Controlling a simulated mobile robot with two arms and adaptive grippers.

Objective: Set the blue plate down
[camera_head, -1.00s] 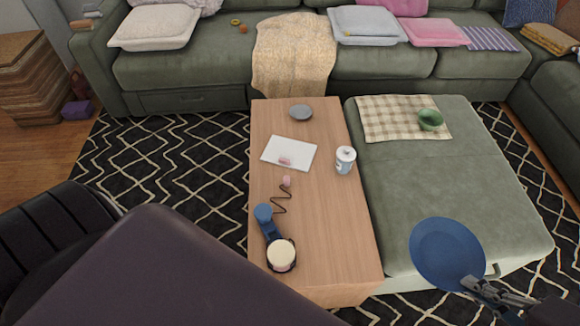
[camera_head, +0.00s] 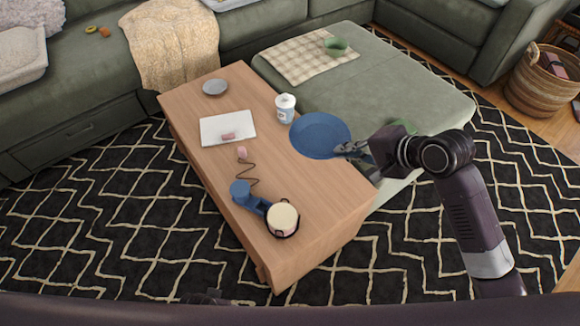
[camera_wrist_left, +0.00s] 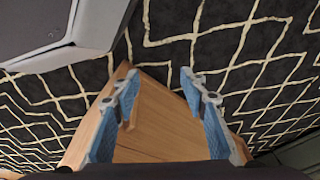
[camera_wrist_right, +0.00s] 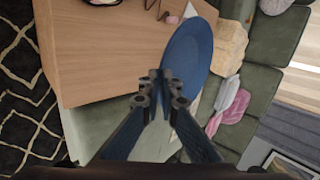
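The blue plate (camera_head: 320,135) is held at its rim by my right gripper (camera_head: 352,150), which is shut on it. In the head view the plate appears over the right edge of the wooden coffee table (camera_head: 205,172); its height above the top is hard to judge. The right wrist view shows the plate (camera_wrist_right: 187,55) tilted in the picture, with its rim between the fingertips (camera_wrist_right: 160,84). My left gripper (camera_wrist_left: 160,85) is open and empty in its wrist view, with a corner of the wooden table (camera_wrist_left: 155,120) seen beyond its fingers.
On the table are a grey dish (camera_head: 215,87), a white pad (camera_head: 227,128) with a pink item, a white-and-blue cup (camera_head: 285,107), a blue handset (camera_head: 246,194) and a round cream-topped container (camera_head: 283,219). The ottoman (camera_head: 375,90) holds a checked cloth and green bowl (camera_head: 336,46).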

